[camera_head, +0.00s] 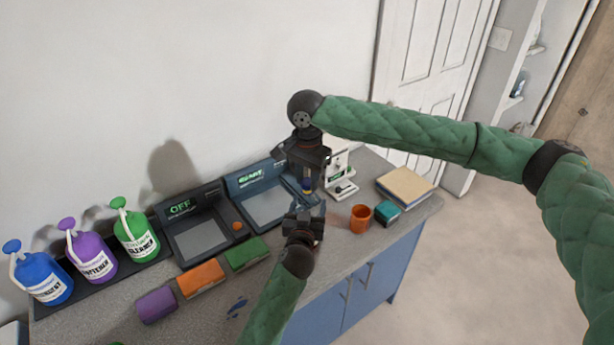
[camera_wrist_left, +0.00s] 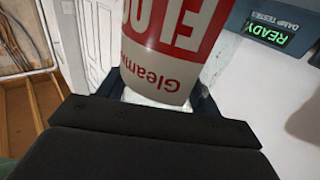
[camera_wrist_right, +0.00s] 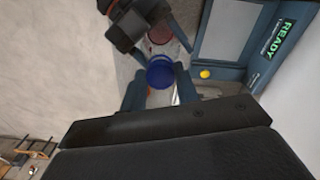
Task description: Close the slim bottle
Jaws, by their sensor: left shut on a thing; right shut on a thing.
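The slim bottle (camera_wrist_left: 170,45) has a white and red label and fills the middle of the left wrist view. My left gripper (camera_head: 304,212) is shut around its body; in the head view the gripper hides most of the bottle. My right gripper (camera_head: 307,178) points down just above the left one and is shut on a round blue cap (camera_wrist_right: 160,72). The cap also shows in the head view (camera_head: 307,187) between the right fingertips. It is above the left gripper, close over the bottle. I cannot tell whether cap and bottle neck touch.
A lit READY tester (camera_head: 262,195) stands behind the grippers, an OFF device (camera_head: 197,232) left of it. An orange cup (camera_head: 361,218), teal box (camera_head: 387,213) and tan block (camera_head: 405,187) are to the right. Coloured boxes (camera_head: 201,278) and jugs (camera_head: 137,236) are left.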

